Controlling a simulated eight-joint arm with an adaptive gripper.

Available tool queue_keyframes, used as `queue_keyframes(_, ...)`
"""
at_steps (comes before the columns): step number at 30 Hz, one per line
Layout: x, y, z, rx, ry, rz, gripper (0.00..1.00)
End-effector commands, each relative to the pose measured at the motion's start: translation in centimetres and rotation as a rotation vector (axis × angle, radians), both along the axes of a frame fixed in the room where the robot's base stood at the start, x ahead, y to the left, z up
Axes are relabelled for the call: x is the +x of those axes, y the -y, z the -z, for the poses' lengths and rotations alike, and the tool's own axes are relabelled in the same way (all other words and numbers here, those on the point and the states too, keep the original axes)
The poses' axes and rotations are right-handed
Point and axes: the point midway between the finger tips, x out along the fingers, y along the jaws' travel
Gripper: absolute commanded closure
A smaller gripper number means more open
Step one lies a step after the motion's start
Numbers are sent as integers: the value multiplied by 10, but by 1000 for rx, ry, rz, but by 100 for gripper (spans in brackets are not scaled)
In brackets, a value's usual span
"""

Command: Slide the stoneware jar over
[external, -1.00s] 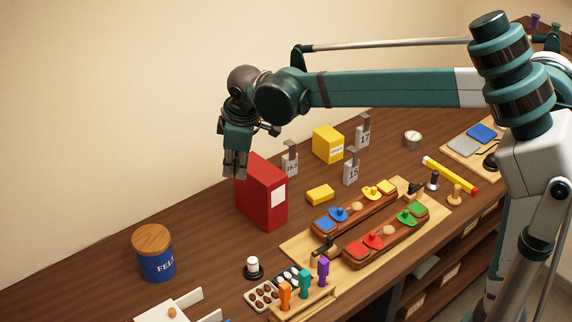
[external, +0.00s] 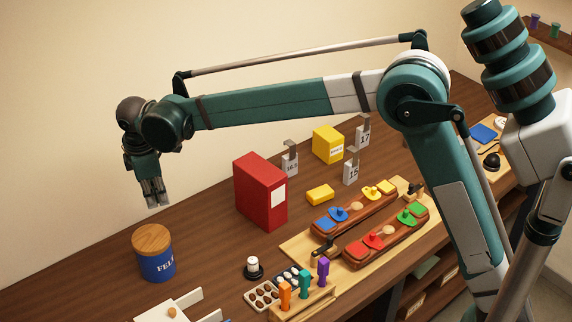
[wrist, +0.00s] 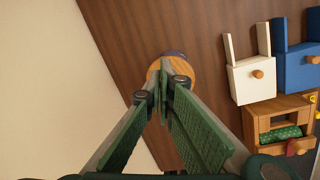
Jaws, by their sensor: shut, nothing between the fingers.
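The stoneware jar (external: 156,262) is blue with a round wooden lid and partly readable lettering. It stands upright on the bench at the lower left in the external view. In the wrist view its wooden lid (wrist: 181,71) shows just beyond my fingertips, which hide part of it. My gripper (external: 156,203) is shut and empty. It points down and appears above the jar in the external view, with a gap between the fingertips and the lid. The jar is not held.
A red box file (external: 258,190) stands right of the jar. A black-and-white stamp-like piece (external: 253,267) and white drawer parts (external: 172,312) lie nearer the front. In the wrist view a blue drawer (wrist: 297,65) and small wooden cabinet (wrist: 275,125) stand at right. Bench left of the jar is clear.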

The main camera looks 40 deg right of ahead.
Motion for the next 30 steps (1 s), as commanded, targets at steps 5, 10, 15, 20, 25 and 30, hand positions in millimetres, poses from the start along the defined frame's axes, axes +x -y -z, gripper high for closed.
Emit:
queue_keyframes(5, 10, -39, 20, -29, -28, -65, 100)
queue_keyframes(10, 16, -73, 41, -56, -57, -126, 100)
queue_keyframes(15, 20, -108, 65, -82, -85, -187, 100)
queue_keyframes(20, 20, -140, 88, -107, -112, -244, 100)
queue_keyframes(25, 18, -170, 112, -132, -137, -299, 100)
queue_keyframes(30, 15, -189, 129, -148, -156, -336, 100)
